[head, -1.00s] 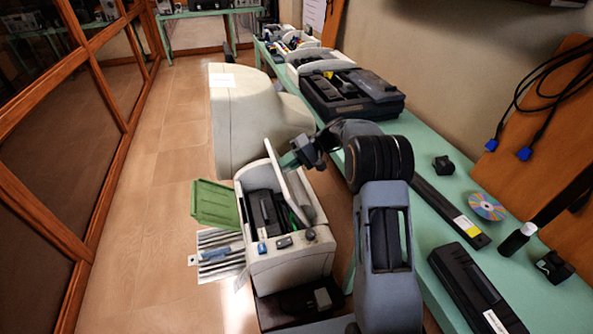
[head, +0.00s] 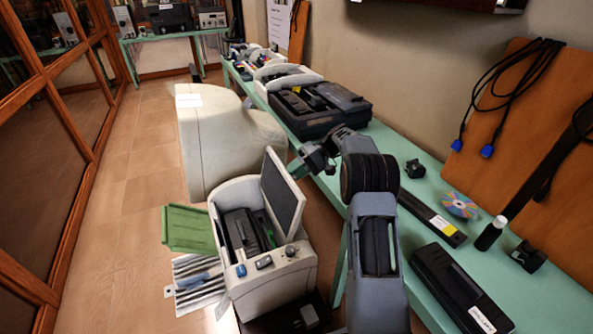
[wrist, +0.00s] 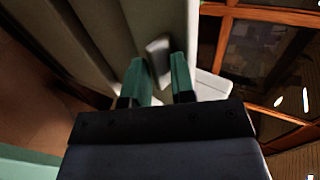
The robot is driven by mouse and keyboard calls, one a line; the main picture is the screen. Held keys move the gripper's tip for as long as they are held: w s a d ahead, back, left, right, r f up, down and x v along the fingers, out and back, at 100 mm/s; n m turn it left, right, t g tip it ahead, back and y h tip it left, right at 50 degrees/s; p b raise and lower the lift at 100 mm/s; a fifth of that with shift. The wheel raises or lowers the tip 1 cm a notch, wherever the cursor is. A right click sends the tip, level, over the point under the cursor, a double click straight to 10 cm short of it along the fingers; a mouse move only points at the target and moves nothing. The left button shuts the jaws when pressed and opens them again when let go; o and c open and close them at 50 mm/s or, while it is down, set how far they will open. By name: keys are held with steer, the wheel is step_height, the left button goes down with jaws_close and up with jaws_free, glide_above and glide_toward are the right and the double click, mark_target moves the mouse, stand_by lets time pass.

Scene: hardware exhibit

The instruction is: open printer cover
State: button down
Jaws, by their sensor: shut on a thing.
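The printer (head: 270,278) is a cream box with dark parts inside, low beside the green table. Its cover (head: 283,196) stands raised on the right side, tilted, with its grey inner face toward the printer's open interior. My gripper (head: 296,170) is at the cover's upper right, on its outer side. In the wrist view, the two green fingers (wrist: 160,78) are around a small pale tab (wrist: 158,48) on the cover's pale surface and shut on it. The exact contact is partly hidden by the fingers.
A green flap (head: 188,229) and striped paper (head: 197,283) stick out at the printer's left. A large cream covered machine (head: 215,145) stands behind. The green table (head: 520,290) on the right holds dark devices, a disc (head: 459,205) and a bottle (head: 490,234). The left floor is clear.

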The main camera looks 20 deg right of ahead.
steer(key=shift+s+f, duration=0.1)
steer(key=shift+f, duration=0.9)
steer(key=c, duration=1.2)
jaws_free()
steer(key=shift+a, duration=0.15)
steer(key=r+p+v, duration=0.1)
steer(key=p+v, duration=0.7)
steer(key=v, duration=0.6)
steer(key=shift+a+r, duration=0.15)
steer(key=shift+r, duration=0.05)
steer(key=shift+f+p, duration=0.1)
steer(key=shift+p, duration=0.2)
